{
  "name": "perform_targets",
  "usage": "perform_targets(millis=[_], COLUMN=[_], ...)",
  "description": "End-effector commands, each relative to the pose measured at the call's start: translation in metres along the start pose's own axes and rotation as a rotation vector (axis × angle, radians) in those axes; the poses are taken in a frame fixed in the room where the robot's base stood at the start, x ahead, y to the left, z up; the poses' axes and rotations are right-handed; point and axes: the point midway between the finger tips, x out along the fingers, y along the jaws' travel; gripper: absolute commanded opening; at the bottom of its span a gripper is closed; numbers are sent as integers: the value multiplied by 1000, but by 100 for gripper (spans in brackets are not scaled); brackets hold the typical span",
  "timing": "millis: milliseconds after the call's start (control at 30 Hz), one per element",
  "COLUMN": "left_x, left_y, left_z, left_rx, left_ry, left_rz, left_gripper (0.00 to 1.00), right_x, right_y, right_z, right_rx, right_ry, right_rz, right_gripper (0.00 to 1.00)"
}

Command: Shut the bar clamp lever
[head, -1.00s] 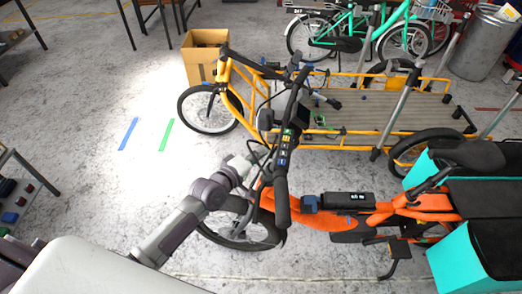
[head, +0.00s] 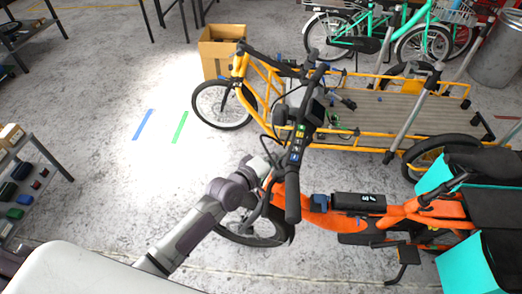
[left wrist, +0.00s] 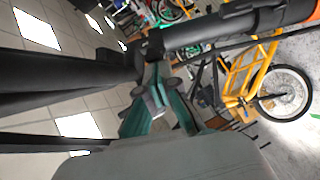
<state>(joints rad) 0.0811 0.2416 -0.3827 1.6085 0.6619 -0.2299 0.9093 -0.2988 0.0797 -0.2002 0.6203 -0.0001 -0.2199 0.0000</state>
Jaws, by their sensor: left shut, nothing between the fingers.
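The orange cargo bike (head: 375,215) stands in front of me with its dark handlebar (head: 292,195) across the middle of the head view. The bar clamp lever cannot be picked out clearly among the dark stem parts and cables. My left gripper (head: 268,172) is beside the stem, left of the handlebar and above the front wheel; its tips are partly hidden there. In the left wrist view the greenish fingers of my left gripper (left wrist: 158,75) are shut and empty, close to a dark tube (left wrist: 205,32) with an orange end. Whether they touch it cannot be told. My right gripper is not in view.
A yellow cargo bike (head: 390,108) stands behind the orange one, with a cardboard box (head: 222,55) by its front wheel. Turquoise boxes (head: 468,265) are at the orange bike's rear. A shelf (head: 35,165) stands at the left. The floor between shelf and bikes is free.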

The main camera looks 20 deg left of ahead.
Motion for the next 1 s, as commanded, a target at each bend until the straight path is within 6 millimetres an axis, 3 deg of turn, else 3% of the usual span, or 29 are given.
perform_targets(millis=[300,1000], left_x=[7,8], left_y=[3,2], left_z=[22,28], left_rx=[2,2], left_ry=[-16,-14], left_rz=[3,3], left_gripper=[0,0], right_x=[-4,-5], right_y=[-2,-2], right_z=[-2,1], right_rx=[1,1], right_ry=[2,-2], right_rz=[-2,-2], right_gripper=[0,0])
